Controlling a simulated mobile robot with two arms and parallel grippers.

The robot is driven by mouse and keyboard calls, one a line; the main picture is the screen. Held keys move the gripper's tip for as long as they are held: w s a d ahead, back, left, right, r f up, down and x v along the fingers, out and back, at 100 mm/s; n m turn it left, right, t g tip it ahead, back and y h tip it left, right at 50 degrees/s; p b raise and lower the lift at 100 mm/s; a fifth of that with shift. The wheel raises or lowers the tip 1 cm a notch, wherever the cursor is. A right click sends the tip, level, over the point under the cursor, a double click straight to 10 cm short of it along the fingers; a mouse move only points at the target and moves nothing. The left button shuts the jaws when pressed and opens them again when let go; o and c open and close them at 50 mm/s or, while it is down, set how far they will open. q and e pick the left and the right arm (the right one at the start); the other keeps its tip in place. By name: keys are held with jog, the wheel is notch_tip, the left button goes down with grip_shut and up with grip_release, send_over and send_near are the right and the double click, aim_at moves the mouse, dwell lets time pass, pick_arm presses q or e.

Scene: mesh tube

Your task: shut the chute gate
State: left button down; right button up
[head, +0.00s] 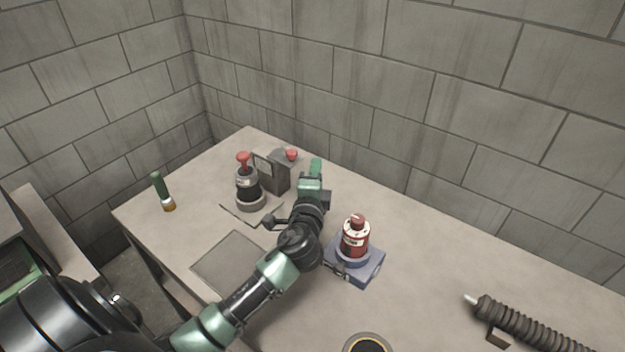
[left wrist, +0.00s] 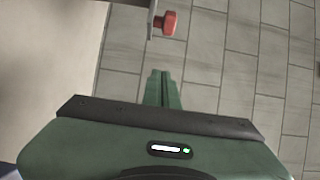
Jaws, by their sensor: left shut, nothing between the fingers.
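The chute appears to be the dark grey box (head: 275,176) at the back of the table, with a paler plate on its left side. A red knob (head: 291,154) sits at its top right; which part is the gate, and how far it stands open, I cannot tell. In the left wrist view a red knob (left wrist: 168,22) sticks out from a thin grey plate at the top. My left gripper (head: 316,166) is just right of the box, its green fingers together and empty. In the left wrist view the fingertips (left wrist: 163,74) are below the knob, apart from it. My right gripper is not in view.
A black canister with a red top (head: 247,188) stands left of the box. A red bottle (head: 355,240) stands on a blue base (head: 369,269) near my left arm. A green flashlight-like item (head: 162,190) is far left; a ribbed hose (head: 530,328) lies right. Block walls border the back.

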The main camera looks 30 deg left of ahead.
aim_at(283, 160)
pick_arm(q)
jog(key=a+p, duration=0.1)
jog(key=a, duration=0.3)
jog(key=shift+s+a, duration=0.1)
jog(key=a, duration=0.5)
jog(key=shift+w+a, duration=0.2)
jog(key=shift+a, duration=0.2)
jog(key=shift+d+r, duration=0.1)
